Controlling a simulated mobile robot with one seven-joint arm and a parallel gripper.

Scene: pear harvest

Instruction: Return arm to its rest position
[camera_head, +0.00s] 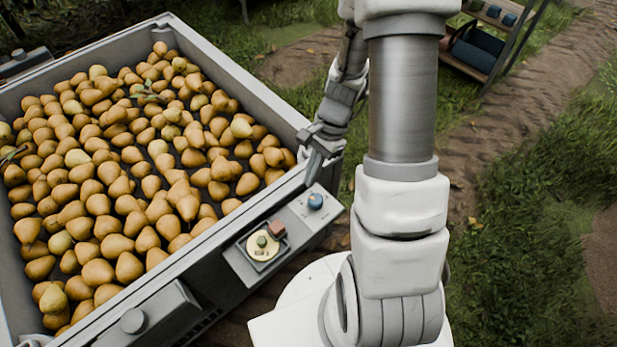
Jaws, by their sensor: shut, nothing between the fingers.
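My gripper (313,163) is near the middle of the view, at the right corner of the pear bin, just above the blue knob on the control panel. It points downward, and its fingers are shut with nothing between them. Whether it touches the bin's rim or the panel, I cannot tell. My arm (402,110) rises in front on the right, with its upper part cut off by the top edge of the picture.
A large grey bin (235,75) full of pears fills the left. Its control panel (297,222) carries a blue knob (316,201), a red block (277,228) and a round yellow dial (262,245). A shelf rack (478,50) stands at the top right. Grass and a dirt path lie right.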

